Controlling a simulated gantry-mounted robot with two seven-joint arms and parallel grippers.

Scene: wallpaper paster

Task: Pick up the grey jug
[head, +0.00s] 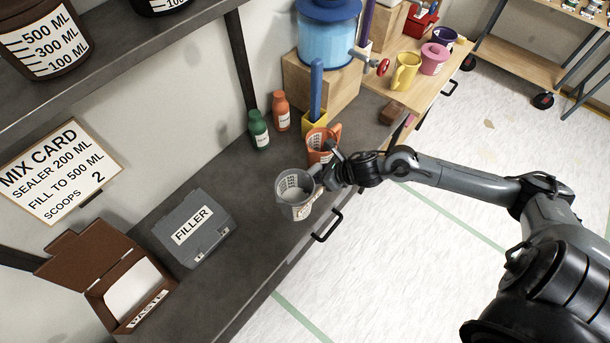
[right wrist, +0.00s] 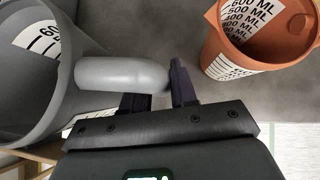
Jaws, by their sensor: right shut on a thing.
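The grey jug (head: 296,194) is upright at the front part of the dark counter in the head view, with volume marks inside. In the right wrist view the grey jug (right wrist: 30,85) fills the left side, and its rounded grey handle (right wrist: 115,73) reaches to the fingers. My right gripper (head: 326,178) comes in from the right and is shut on the handle. Its dark fingers also show in the right wrist view (right wrist: 158,90). I cannot tell whether the jug's base touches the counter. My left gripper is not in view.
An orange jug (head: 319,148) stands close behind my right gripper. Green (head: 259,131) and orange (head: 281,112) bottles stand near the wall. A grey FILLER box (head: 194,228) and an open brown PASTE box (head: 112,283) are to the left. The counter between FILLER and the jug is clear.

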